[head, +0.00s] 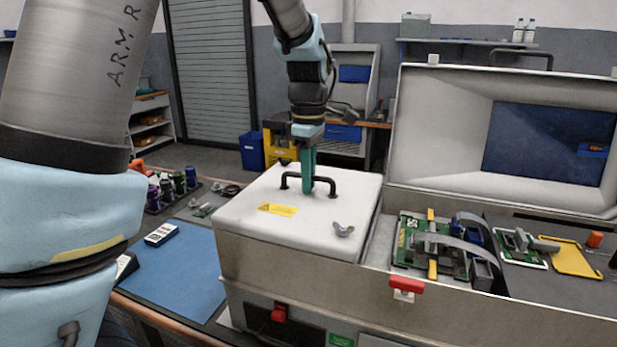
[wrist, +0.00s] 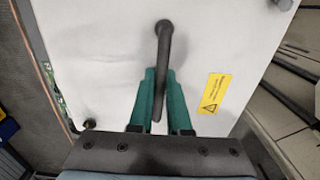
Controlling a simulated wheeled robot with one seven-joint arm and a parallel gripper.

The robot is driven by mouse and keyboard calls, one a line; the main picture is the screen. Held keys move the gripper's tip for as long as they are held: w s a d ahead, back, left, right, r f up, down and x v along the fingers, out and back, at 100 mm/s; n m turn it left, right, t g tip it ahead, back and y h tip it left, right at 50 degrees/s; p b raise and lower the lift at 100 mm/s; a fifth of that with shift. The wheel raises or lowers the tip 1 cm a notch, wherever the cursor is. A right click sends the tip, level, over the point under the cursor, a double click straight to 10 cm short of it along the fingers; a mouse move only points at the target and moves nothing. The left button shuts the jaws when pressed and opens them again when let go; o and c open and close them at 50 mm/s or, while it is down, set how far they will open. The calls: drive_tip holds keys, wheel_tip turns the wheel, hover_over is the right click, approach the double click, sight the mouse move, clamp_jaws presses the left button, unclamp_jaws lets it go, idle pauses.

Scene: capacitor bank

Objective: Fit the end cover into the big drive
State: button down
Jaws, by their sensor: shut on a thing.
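The end cover (head: 270,195) is a white plate with a black bar handle (head: 325,181) and a yellow warning label. It lies over the left end of the big drive (head: 300,262), a long grey metal case. I cannot tell whether it is fully seated. My gripper (head: 309,186) points down with its green fingers shut on the handle. In the wrist view the fingers (wrist: 160,100) sit on both sides of the handle (wrist: 164,50), above the white cover (wrist: 105,50). A wing nut (head: 343,229) is at the cover's front right.
The drive's hinged lid (head: 440,125) stands open behind its right part. A green circuit board (head: 410,240) and a ribbon cable lie right of the cover. A red latch (head: 406,284) is on the front. A blue mat (head: 180,265) with a meter (head: 161,234) lies left.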

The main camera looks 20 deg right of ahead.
drive_tip(key=c, duration=0.8)
unclamp_jaws()
drive_tip(key=shift+r, duration=0.1)
